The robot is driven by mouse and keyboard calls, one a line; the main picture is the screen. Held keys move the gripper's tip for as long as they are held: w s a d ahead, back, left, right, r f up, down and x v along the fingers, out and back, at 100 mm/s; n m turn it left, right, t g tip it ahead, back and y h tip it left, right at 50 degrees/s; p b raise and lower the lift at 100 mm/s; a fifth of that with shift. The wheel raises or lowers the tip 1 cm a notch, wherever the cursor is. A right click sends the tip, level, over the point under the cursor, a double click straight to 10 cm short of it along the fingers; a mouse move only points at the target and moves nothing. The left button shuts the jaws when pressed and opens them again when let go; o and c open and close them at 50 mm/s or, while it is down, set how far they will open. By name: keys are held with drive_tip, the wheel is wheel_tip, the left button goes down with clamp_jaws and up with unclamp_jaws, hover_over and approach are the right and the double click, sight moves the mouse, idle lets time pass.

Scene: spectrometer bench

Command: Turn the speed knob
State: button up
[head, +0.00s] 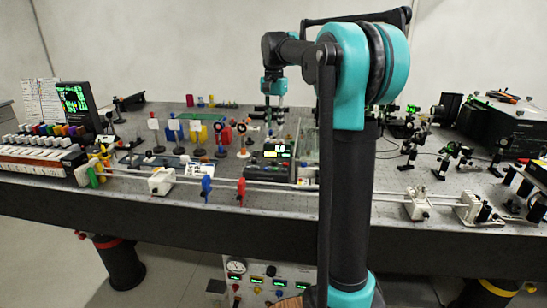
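I cannot tell which knob is the speed knob; no label is legible. A dark device with a lit green display and small coloured controls (268,160) sits on the bench near the middle. A pale panel with a round gauge and several coloured knobs (268,284) stands below the bench's front edge, partly hidden by my arm. My gripper (269,117) points down over the bench, behind and above the device with the display. It looks apart from that device. Its fingers are small and dark here, so their opening is unclear.
The grey optical bench (150,201) is crowded. A long rail (330,191) with coloured holders runs along its front. Several posts with targets stand left of my gripper. A dark box (497,124) is at the right, a green-lit screen (75,99) at the left.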

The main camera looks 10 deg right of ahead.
sight(274, 161)
wheel_tip(274, 161, down, 14)
drive_tip(key=shift+f, duration=0.15)
idle(0.3)
clamp_jaws()
